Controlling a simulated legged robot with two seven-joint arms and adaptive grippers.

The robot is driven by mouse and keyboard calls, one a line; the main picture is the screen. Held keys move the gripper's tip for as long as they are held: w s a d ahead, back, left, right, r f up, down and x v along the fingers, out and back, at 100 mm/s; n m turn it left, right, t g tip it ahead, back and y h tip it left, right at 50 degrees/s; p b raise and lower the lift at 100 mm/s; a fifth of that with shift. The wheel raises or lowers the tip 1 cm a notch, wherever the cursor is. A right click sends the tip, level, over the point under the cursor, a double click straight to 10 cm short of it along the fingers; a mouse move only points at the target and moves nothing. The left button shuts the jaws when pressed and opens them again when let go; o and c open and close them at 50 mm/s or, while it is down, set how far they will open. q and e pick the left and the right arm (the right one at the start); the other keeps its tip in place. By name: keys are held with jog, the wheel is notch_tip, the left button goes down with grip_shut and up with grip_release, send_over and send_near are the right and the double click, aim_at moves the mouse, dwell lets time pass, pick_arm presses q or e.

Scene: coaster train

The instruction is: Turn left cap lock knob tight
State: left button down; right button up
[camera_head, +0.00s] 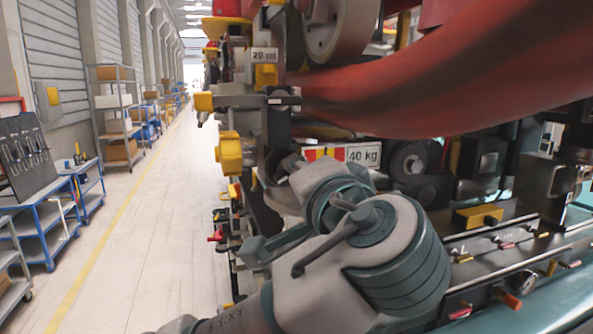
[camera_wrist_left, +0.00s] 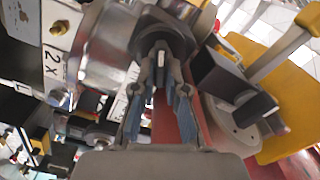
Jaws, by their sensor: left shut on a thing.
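In the left wrist view, a dark round knob (camera_wrist_left: 165,32) with a narrow tab sits at the top middle, against a shiny metal housing (camera_wrist_left: 105,48). My left gripper (camera_wrist_left: 160,68) has its fingertips closed together on the knob's tab. In the head view my left arm reaches up from the bottom to the side of the coaster train, below the large red tube (camera_head: 450,80). The fingertips and the knob are hidden there behind my wrist. I cannot read how far the knob is turned. My right gripper is not in view.
Yellow fittings (camera_head: 230,153) stick out along the train's left side. A plate marked 40 kg (camera_head: 362,155) sits beyond my wrist. A panel with small coloured handles (camera_head: 500,240) lies to the right. The aisle floor (camera_head: 150,230) is clear; blue carts (camera_head: 45,235) stand left.

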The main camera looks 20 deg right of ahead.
pick_arm(q)
jog(key=m, duration=0.5)
jog(key=shift+d+f, duration=0.1)
jog(key=shift+f, duration=0.2)
jog(key=shift+f+m, duration=0.1)
jog(key=shift+m, duration=0.2)
jog(key=c, duration=1.2)
grip_release()
jog(key=shift+w+d, duration=0.2)
jog(key=shift+d, duration=0.05)
jog(key=s, duration=1.2)
jog(key=shift+d, duration=0.3)
jog(key=shift+w, duration=0.15)
